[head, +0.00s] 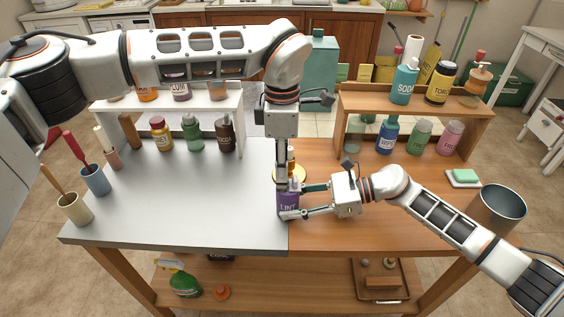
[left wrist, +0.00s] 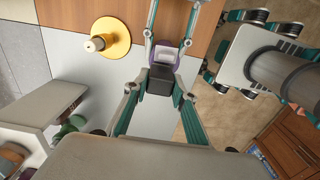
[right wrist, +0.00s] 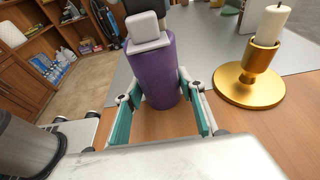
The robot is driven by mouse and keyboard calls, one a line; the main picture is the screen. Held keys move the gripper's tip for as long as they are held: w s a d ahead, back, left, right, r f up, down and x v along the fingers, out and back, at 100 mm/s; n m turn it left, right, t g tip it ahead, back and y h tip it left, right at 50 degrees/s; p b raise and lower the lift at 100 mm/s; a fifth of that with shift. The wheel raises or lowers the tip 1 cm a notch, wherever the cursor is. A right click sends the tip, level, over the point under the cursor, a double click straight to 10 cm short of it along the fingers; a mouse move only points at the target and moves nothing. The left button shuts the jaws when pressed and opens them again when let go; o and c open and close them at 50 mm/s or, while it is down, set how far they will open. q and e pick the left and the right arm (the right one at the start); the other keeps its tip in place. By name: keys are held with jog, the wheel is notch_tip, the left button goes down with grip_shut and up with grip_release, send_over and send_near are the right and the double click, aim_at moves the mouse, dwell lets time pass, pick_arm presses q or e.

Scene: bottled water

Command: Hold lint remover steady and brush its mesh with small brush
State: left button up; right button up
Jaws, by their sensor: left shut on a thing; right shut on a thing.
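The purple lint remover (head: 288,203), lettered "LINT", is upright near the seam of the grey and wooden table halves. In the right wrist view its purple body (right wrist: 155,75) has a pale block (right wrist: 148,28) on top. My right gripper (right wrist: 158,98) is shut on this body, one finger on each side. My left gripper (head: 282,178) points down from above at its top.
A gold candle holder (right wrist: 245,85) stands close beside the lint remover. Shelves with bottles line the back. Cups with handled tools (head: 96,180) stand at the left. A metal bin (head: 497,208) and a green-and-white sponge (head: 463,178) are at the right. The front-left grey tabletop is clear.

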pick_arm(q)
jog(key=shift+s, duration=0.9)
jog(key=shift+w+f, duration=0.1)
jog(key=shift+w, duration=1.15)
jog(key=shift+s, duration=1.3)
jog(key=shift+w, duration=1.3)
jog(key=shift+s, duration=1.3)
jog(key=shift+w, duration=1.3)
jog(key=shift+r, duration=0.2)
